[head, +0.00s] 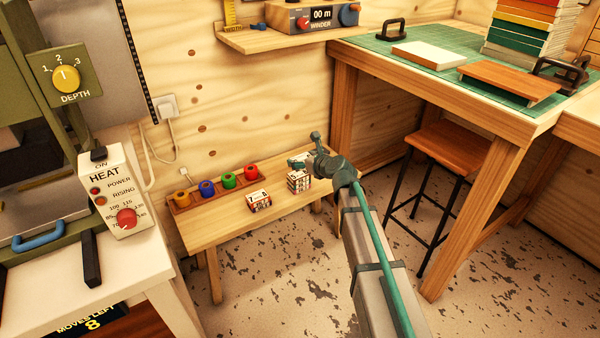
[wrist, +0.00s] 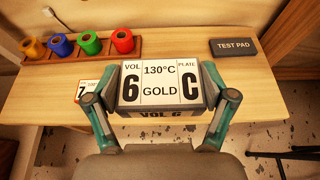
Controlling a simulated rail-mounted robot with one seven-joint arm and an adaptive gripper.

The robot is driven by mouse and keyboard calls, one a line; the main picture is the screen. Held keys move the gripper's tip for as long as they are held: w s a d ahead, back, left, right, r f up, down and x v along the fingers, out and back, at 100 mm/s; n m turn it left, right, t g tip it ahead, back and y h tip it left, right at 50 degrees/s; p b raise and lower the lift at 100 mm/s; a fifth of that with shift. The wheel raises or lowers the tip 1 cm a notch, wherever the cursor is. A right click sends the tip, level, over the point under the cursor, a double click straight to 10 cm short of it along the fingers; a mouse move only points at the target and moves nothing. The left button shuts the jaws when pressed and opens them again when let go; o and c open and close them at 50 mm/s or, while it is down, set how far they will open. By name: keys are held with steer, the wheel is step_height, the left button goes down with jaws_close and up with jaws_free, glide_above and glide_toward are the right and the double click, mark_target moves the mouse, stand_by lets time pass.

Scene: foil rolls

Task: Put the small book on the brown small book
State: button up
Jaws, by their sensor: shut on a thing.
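My gripper (wrist: 160,92) is shut on a small book (wrist: 158,70) with a white label reading VOL 6, 130°C, GOLD, PLATE C, and its fingers clasp the book's left and right sides. In the head view my gripper (head: 312,158) is over the right part of the low bench, at a small stack of labelled books (head: 298,183); I cannot tell whether the held book touches the stack. Another small labelled book marked 7 (head: 259,202) lies to the left; it is mostly hidden in the wrist view (wrist: 81,90). I cannot tell which book is the brown one.
A rack of coloured foil rolls (head: 207,188) stands at the back left of the low bench (head: 222,232). A dark test pad (wrist: 233,47) lies at the back right. A tall worktable (head: 345,110) and a stool (head: 450,150) stand to the right.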

steer(key=b, duration=0.2)
glide_above(299, 173)
steer(key=s, duration=0.1)
step_height(299, 173, down, 6)
steer(key=shift+f, duration=0.1)
steer(key=f+b, duration=0.1)
steer(key=f, duration=0.1)
steer(key=f+b, duration=0.1)
steer(key=f, duration=0.1)
steer(key=shift+w+b, duration=0.3)
steer(key=shift+w, duration=0.05)
steer(key=o, duration=1)
steer(key=shift+f, duration=0.1)
steer(key=shift+o, duration=0.2)
